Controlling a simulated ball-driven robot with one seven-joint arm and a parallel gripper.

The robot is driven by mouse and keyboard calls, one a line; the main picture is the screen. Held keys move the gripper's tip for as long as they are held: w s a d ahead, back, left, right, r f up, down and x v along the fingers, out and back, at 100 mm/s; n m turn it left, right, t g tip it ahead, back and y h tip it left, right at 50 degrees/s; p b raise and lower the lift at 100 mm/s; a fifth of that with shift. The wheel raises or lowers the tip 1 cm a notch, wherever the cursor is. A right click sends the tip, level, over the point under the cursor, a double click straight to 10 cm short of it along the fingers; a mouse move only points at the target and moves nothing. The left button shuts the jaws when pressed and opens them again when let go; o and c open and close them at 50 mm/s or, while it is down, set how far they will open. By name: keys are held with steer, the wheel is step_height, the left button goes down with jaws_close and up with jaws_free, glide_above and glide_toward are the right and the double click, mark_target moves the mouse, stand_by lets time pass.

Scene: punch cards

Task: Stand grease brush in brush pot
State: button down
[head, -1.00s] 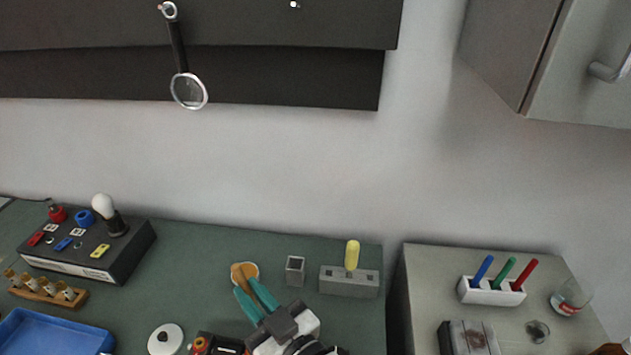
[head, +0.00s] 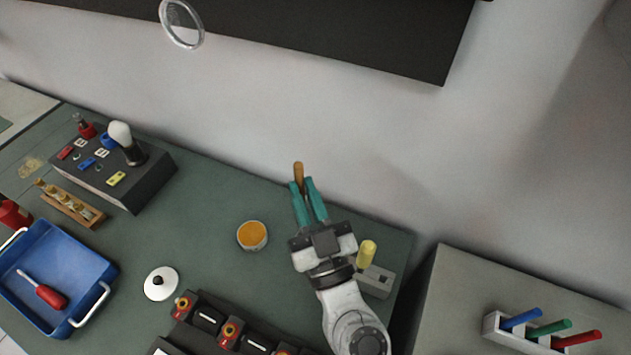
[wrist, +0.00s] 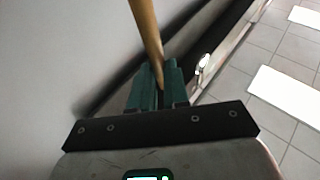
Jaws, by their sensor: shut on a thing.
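The grease brush (head: 298,174) shows as a tan wooden handle tip at my teal fingers. My gripper (head: 307,188) is shut on it, above the back of the green bench. In the wrist view the tan handle (wrist: 147,35) rises between the fingers (wrist: 158,88), slightly tilted. The brush's bristle end cannot be made out. The brush pot cannot be seen now; a small grey square holder seen earlier beside the grey block is probably hidden behind my gripper.
An open tin of orange grease (head: 252,236) stands left of my gripper. A grey block (head: 377,281) with a yellow-handled tool (head: 366,253) is close on the right. A white lid (head: 161,283) and a blue tray (head: 70,262) lie left. The wall is behind.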

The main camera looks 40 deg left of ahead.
step_height(320, 180, down, 12)
steer(key=b, duration=0.8)
steer(key=shift+r, duration=0.15)
stand_by(0.5)
stand_by(0.4)
steer(key=c, duration=1)
jaws_free()
steer(key=shift+c, duration=0.2)
